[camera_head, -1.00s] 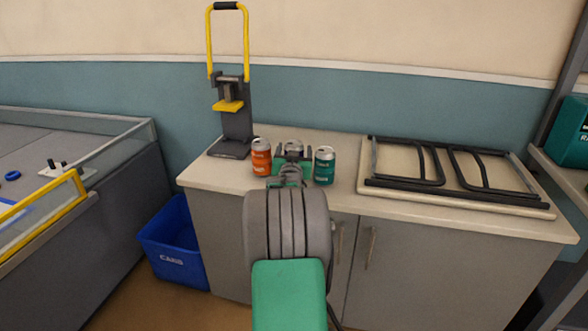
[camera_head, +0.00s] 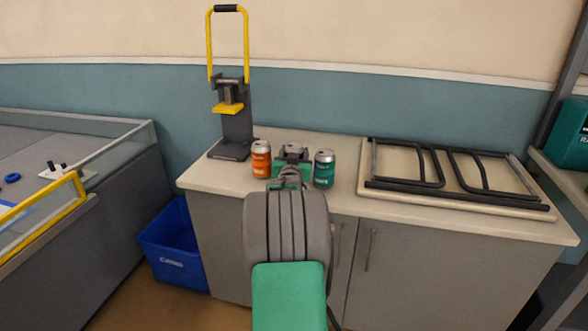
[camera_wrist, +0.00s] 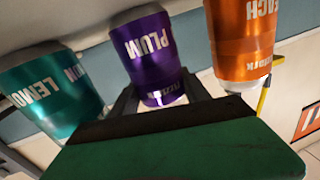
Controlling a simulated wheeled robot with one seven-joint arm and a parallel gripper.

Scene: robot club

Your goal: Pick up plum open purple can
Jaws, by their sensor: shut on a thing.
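The purple can marked PLUM (camera_wrist: 150,55) stands between the fingers of my gripper (camera_wrist: 160,97) in the wrist view, where the picture is turned over. My gripper (camera_head: 293,153) is shut on the can at the worktop, between the two other cans. In the head view my gripper and arm hide nearly all of the purple can. I cannot tell whether its base is still on the worktop.
An orange can (camera_head: 261,160) stands close on the left and a teal can (camera_head: 324,168) close on the right. A yellow-handled press (camera_head: 236,125) is behind left, a board with black frames (camera_head: 480,201) at right. A blue bin (camera_head: 172,245) is below the worktop (camera_head: 215,178).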

